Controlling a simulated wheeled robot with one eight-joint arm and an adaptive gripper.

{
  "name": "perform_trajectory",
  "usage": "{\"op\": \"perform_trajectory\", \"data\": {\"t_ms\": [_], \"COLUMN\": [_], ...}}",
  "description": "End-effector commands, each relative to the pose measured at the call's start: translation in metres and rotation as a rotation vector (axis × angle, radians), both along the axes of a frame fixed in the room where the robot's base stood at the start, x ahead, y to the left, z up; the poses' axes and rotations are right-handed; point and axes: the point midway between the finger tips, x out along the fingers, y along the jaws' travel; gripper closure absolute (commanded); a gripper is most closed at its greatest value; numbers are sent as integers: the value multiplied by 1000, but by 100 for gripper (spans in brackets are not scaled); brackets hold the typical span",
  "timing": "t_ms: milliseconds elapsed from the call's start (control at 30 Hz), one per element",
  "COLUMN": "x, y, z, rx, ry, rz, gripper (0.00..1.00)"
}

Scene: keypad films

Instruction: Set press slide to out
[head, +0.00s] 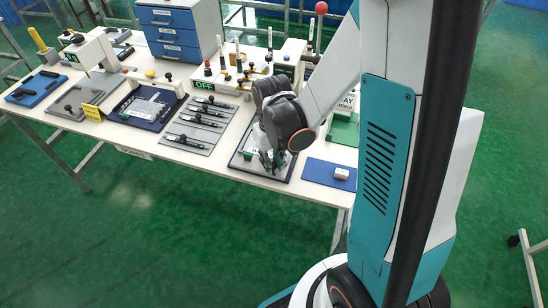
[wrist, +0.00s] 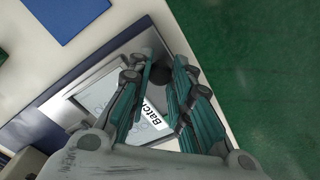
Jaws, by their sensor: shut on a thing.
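My gripper (head: 270,158) is low over a metal plate on a dark blue base (head: 238,163), near the table's front edge. In the wrist view its teal fingers (wrist: 160,78) close around a dark round knob (wrist: 160,73) at the edge of this metal piece, which seems to be the press slide (wrist: 128,58). The gripper and arm hide much of the press in the head view, so how far the slide is out cannot be told.
A blue mat (head: 318,173) with a small white block (head: 341,174) lies to the right. A grey board with several black-handled tools (head: 200,122) lies to the left. A green "OFF" display (head: 204,85) and several upright levers stand behind. Green floor (wrist: 265,70) lies beyond the table edge.

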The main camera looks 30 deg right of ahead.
Motion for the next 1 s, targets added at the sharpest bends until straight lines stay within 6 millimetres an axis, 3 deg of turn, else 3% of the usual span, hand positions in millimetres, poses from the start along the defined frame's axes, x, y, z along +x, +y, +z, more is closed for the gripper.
{"op": "perform_trajectory", "data": {"t_ms": [33, 67, 167, 633, 1000], "x": [-4, -4, -4, -2, -3], "y": [3, 3, 3, 1, 2], "z": [-1, -1, -1, 7, 60], "rx": [7, 7, 7, 4, 4], "ry": [7, 8, 8, 5, 5], "rz": [2, 3, 3, 1, 2], "gripper": [100, 78, 59, 59, 59]}}
